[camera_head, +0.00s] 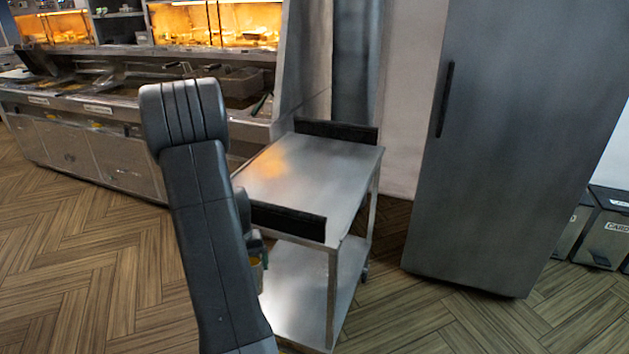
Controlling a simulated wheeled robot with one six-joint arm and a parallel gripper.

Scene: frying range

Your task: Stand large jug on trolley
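The trolley (345,165) is a steel cart in the middle of the head view. It has a bare top shelf, a lower shelf and dark bars at the near and far ends of the top. My arm rises in front of its left side. A small dark part, perhaps of my gripper (256,246), peeks out at the arm's right edge, with a small yellowish patch below it. The arm hides the rest, so I cannot tell whether the gripper is open or shut. No large jug can be made out.
A frying range (120,160) with lit warming cabinets (225,25) above it stands at the left and back. A tall grey cabinet (520,140) stands right of the trolley, with bins (606,230) at the far right. Wooden floor is clear at the left and front right.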

